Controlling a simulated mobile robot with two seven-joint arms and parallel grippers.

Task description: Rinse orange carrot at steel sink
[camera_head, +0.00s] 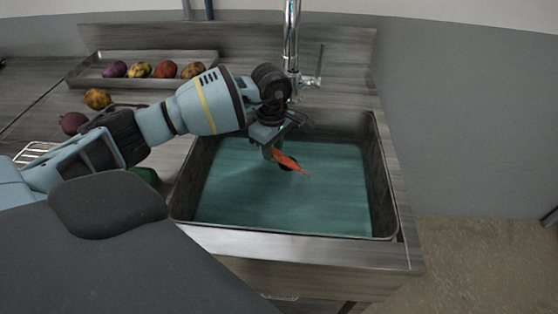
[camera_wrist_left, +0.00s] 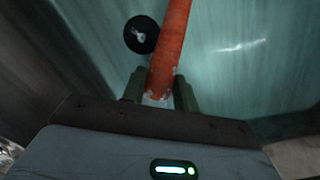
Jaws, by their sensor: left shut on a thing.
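The orange carrot (camera_head: 290,162) is held over the basin of the steel sink (camera_head: 300,243). My left gripper (camera_head: 270,150) is shut on one end of it, and the free end points right and slightly down. In the left wrist view the carrot (camera_wrist_left: 172,45) stands out from between the fingers of my left gripper (camera_wrist_left: 160,90). Teal water or a teal basin floor (camera_head: 285,205) lies below; I cannot tell whether the carrot touches it. The faucet (camera_head: 291,40) rises at the sink's back edge. My right gripper is not in view.
A metal tray (camera_head: 85,82) with several vegetables stands at the back left. A yellow-orange vegetable (camera_head: 97,99), a purple one (camera_head: 73,123) and a green one (camera_head: 146,175) lie on the counter left of the sink. A dark round drain (camera_wrist_left: 141,34) shows beside the carrot.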

